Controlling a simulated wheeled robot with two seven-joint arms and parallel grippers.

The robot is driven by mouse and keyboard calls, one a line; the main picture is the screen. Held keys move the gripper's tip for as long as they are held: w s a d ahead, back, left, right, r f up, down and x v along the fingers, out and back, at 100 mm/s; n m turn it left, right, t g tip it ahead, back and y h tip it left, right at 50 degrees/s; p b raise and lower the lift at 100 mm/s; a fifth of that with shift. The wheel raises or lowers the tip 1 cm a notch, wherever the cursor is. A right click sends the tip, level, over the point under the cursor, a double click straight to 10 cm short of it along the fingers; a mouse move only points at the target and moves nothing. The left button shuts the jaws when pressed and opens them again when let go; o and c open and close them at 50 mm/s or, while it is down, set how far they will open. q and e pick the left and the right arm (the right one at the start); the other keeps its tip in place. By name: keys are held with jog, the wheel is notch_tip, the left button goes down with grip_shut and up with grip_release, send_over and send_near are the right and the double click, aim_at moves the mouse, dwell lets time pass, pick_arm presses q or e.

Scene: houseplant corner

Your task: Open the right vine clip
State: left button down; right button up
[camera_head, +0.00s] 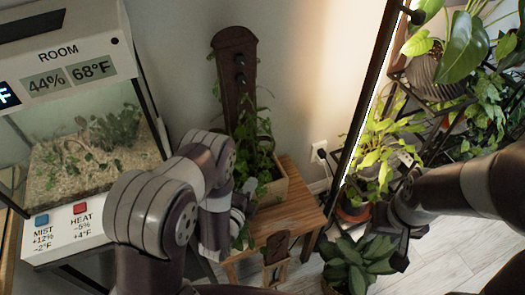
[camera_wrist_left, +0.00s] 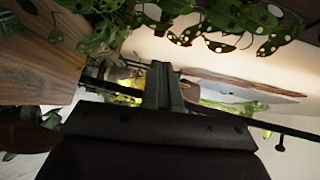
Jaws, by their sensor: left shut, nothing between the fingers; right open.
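A dark wooden trellis board (camera_head: 233,110) stands upright behind a planter box (camera_head: 277,187) on a small wooden table (camera_head: 300,207). Small dark fittings (camera_head: 239,70) stick out from its upper face. They may be the vine clips, but they are too small to tell which is the right one or whether it is open. Green vines (camera_head: 254,150) hang along the board. My left gripper (camera_head: 250,187) is shut and empty beside the planter's foliage, below the fittings. Its fingers also show in the left wrist view (camera_wrist_left: 166,85). My right gripper (camera_head: 402,258) is open and low at the right, away from the board.
A terrarium (camera_head: 90,140) with a control panel stands at the left. A potted leafy plant (camera_head: 357,263) is on the floor in front. A plant shelf with a bright light strip (camera_head: 372,90) is at the right. A small wooden chair-like piece (camera_head: 276,250) stands by the table.

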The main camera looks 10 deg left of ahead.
aim_at(269, 154)
pick_arm(q)
jog(key=b+x, duration=0.1)
jog(key=x, duration=1.1)
jog(key=shift+w+f, duration=0.2)
jog(key=shift+w, duration=0.15)
